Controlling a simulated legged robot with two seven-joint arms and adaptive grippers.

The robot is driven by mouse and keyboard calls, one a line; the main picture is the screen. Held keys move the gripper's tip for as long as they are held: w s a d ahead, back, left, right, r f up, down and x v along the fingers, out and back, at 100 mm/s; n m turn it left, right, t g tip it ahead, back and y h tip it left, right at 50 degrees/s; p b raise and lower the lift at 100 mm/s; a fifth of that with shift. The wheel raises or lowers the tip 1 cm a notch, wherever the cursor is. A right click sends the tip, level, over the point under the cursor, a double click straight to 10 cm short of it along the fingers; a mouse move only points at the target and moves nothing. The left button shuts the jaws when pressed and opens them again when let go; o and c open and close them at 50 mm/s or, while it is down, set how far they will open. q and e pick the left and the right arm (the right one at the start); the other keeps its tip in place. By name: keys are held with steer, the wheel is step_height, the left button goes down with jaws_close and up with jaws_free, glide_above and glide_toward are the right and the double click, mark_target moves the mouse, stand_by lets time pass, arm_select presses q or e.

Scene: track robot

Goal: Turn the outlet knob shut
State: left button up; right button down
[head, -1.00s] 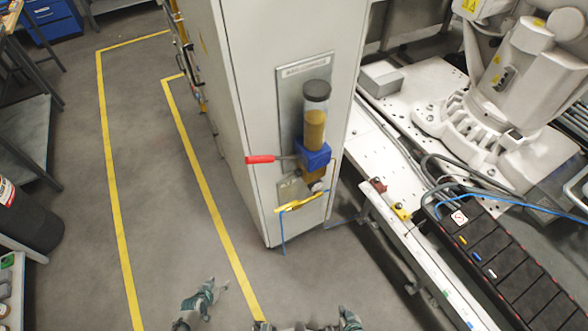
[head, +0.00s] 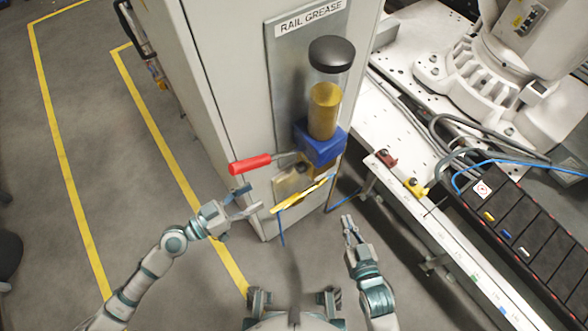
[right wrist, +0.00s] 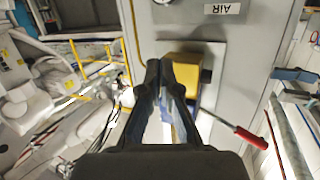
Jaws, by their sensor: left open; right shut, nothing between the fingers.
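The rail grease unit is on the grey cabinet's panel (head: 283,62), with a clear cylinder of yellow grease (head: 325,108) above a blue block (head: 319,143). A red-handled lever (head: 250,164) sticks out left from the block; it also shows in the right wrist view (right wrist: 251,138). A yellow bar (head: 300,196) slants across the lower panel. I cannot clearly pick out the outlet knob. My left gripper (head: 246,200) is open and empty, below the red handle and left of the yellow bar. My right gripper (head: 348,224) is shut and empty, below and right of the bar.
A white machine bed (head: 425,135) with a robot arm base (head: 465,75) stands to the right. A black segmented tray (head: 520,235) lies along it. Thin blue hose hangs below the yellow bar.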

arm_select(q)
steer(key=p, duration=0.2)
glide_toward(297, 170)
steer(key=p+x, duration=0.2)
steer(key=x, duration=0.6)
steer(key=shift+p, duration=0.3)
steer(key=shift+w+d+f, duration=0.15)
steer(key=shift+w+d, duration=0.2)
steer(key=shift+d, duration=0.1)
arm_select(e)
steer(key=s+d+f+g+h, duration=0.3)
steer(key=s+d+f+g, duration=0.2)
steer(key=s+f+g, duration=0.4)
steer(key=s+g, duration=0.1)
steer(key=s, duration=0.2)
steer(key=shift+s+g, duration=0.3)
steer(key=shift+s, duration=0.1)
arm_select(q)
jaws_close()
arm_select(e)
steer(key=shift+d, duration=0.1)
